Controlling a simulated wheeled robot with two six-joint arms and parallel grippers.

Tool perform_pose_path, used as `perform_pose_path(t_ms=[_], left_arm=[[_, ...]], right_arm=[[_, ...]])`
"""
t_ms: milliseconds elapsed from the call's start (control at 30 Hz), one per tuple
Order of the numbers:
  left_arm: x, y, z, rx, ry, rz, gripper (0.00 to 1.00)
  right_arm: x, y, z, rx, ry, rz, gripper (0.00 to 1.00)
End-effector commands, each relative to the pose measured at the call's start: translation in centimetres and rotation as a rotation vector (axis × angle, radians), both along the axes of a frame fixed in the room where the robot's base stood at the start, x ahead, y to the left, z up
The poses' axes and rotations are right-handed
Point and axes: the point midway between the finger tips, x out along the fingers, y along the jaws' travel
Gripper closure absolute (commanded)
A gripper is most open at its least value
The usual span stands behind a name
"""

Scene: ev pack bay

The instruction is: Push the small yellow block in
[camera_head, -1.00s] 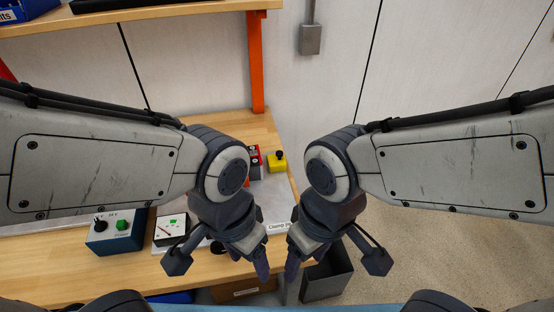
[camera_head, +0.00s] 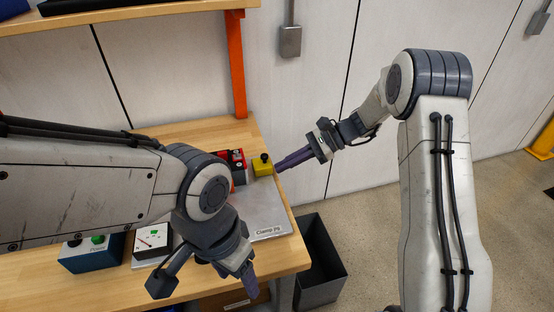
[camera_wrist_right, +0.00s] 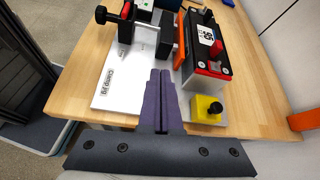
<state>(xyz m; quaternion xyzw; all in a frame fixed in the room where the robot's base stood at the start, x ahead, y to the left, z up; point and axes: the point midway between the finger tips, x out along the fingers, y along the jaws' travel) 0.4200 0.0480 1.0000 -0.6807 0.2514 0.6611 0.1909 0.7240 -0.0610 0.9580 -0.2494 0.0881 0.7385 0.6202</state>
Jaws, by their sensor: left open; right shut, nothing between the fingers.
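The small yellow block (camera_head: 264,169) with a black knob on top sits at the right edge of the workbench's jig plate (camera_head: 270,215). It also shows in the right wrist view (camera_wrist_right: 208,112), right of my fingers. My right gripper (camera_head: 279,167) is shut and empty. In the head view its purple fingertips point left and overlap the block's right side; I cannot tell whether they touch. In the wrist view the fingers (camera_wrist_right: 161,76) lie left of the block, over the plate. My left gripper (camera_head: 247,280) is open and empty, low over the bench's front edge.
A red and black battery-like unit (camera_wrist_right: 209,48) stands beside the block, with an orange bar (camera_wrist_right: 180,46) and black clamp parts near it. A blue control box (camera_head: 92,254) and a meter (camera_head: 152,240) stand at the bench's left. A dark bin (camera_head: 322,270) stands right of the bench.

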Motion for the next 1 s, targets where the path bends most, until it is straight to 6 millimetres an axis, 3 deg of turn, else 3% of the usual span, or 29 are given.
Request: perform_pose_path(t_ms=[33, 100, 200, 300, 400, 567, 1000], left_arm=[[0.0, 0.0, -0.6, 0.000, 0.000, 0.000, 0.35], [0.0, 0.0, -0.9, 0.000, 0.000, 0.000, 0.35], [0.0, 0.0, -1.1, 0.000, 0.000, 0.000, 0.35], [0.0, 0.0, -1.3, 0.000, 0.000, 0.000, 0.35], [0.0, 0.0, -1.2, 0.000, 0.000, 0.000, 0.35], [0.0, 0.0, -0.8, 0.000, 0.000, 0.000, 0.35], [0.0, 0.0, 1.1, 0.000, 0.000, 0.000, 0.35]], right_arm=[[2.3, -2.5, -1.9, 0.064, 0.049, -0.106, 1.00], [4.7, -5.4, -3.1, 0.151, 0.099, -0.225, 1.00], [7.0, -9.0, -4.5, 0.251, 0.143, -0.351, 1.00], [8.2, -11.2, -5.3, 0.315, 0.166, -0.422, 1.00], [8.6, -12.0, -5.5, 0.342, 0.173, -0.451, 1.00], [9.1, -10.4, -5.7, 0.345, 0.176, -0.451, 1.00], [11.3, -1.8, -7.2, 0.340, 0.174, -0.448, 1.00]])
